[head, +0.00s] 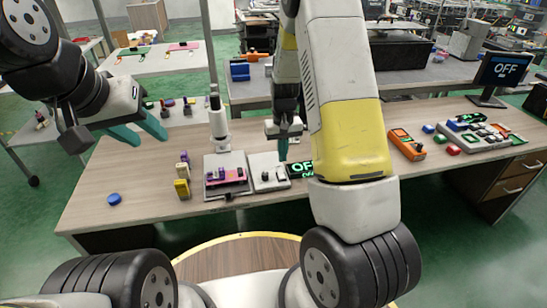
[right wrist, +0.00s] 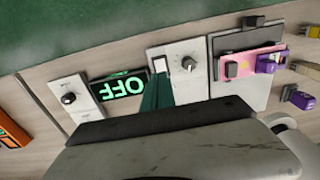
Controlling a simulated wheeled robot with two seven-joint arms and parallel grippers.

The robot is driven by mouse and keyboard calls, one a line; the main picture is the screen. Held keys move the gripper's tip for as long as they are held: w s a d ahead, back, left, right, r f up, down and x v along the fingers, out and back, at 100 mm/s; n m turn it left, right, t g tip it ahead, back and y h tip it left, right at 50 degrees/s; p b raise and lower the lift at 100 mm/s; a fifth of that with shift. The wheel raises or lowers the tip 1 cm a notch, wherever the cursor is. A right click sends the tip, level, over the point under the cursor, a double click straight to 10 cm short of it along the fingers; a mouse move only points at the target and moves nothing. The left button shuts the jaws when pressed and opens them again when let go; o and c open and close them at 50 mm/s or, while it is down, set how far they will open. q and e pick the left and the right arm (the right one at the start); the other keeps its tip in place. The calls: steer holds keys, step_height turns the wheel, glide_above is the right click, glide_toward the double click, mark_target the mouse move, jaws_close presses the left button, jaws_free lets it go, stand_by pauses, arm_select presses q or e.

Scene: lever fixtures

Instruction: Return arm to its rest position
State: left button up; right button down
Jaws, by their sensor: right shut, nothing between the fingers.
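My right arm reaches down over the table in the head view, with my right gripper (head: 284,143) shut and empty. Its teal fingertips (right wrist: 157,92) are just in front of a white panel (head: 262,180) with a pale rocker switch (right wrist: 160,64) and a dark knob (right wrist: 188,63); I cannot tell whether they touch the switch. A small display (head: 301,169) beside the panel reads OFF in green. My left gripper (head: 138,129) is open and empty above the table's left part. My right arm hides part of the table.
A stand with a pink block (head: 225,177) is beside the panel. Yellow blocks (head: 182,188) and a blue disc (head: 114,199) lie left. The table's front left is mostly clear.

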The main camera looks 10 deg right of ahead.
stand_by(0.3)
steer(key=s+a+r+t+y, duration=0.1)
steer(key=s+r, duration=0.3)
steer(key=r, duration=0.5)
steer(key=s+a+r+t+y, duration=0.15)
steer(key=s+r, duration=0.25)
steer(key=r, duration=0.6)
steer(key=s+r+t, duration=0.2)
steer(key=s+r, duration=0.3)
steer(key=s, duration=0.3)
steer(key=s+r+t, duration=0.1)
steer(key=s+r, duration=0.3)
steer(key=s, duration=0.4)
steer(key=shift+s+d+r+t, duration=0.15)
steer(key=shift+r+t, duration=0.2)
